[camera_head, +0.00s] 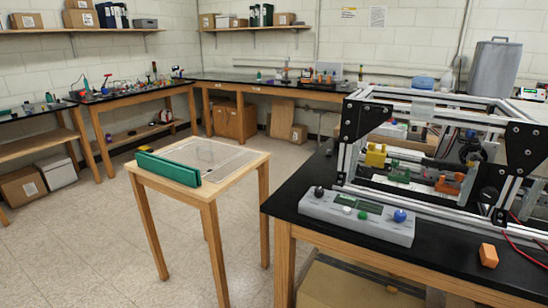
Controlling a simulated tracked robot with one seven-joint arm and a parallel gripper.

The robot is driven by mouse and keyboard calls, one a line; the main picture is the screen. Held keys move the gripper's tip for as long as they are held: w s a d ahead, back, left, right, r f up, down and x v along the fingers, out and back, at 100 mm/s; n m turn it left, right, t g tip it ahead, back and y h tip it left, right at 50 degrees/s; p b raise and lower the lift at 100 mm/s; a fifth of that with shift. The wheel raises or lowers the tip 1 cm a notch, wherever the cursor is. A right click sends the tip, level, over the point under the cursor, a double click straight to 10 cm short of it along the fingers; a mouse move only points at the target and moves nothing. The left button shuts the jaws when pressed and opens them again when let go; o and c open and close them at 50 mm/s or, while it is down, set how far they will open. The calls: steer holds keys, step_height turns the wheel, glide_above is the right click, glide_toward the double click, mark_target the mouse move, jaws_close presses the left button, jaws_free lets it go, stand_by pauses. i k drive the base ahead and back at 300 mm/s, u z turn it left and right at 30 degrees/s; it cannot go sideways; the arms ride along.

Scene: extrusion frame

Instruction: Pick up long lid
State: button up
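A long dark green piece (168,168) lies along the left edge of a small wooden table (243,171). It is the long, narrow thing here that could be the long lid, but I cannot tell for sure. A thin clear flat panel (214,154) lies on the same table, to the right of the green piece. My gripper is not in view, and nothing of my arm shows.
A black-topped bench (440,255) at the right carries an aluminium extrusion frame (346,150), a grey control box (357,214) and an orange block (488,255). Benches (140,92) line the far walls. Open floor (100,240) lies left of the small table.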

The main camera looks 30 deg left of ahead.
mark_target(219, 161)
steer(key=z, duration=1.3)
steer(key=i, duration=0.1)
steer(key=u, duration=2.9)
steer(key=k, duration=0.8)
steer(key=u, duration=0.25)
steer(key=i, duration=0.8)
steer(key=z, duration=0.1)
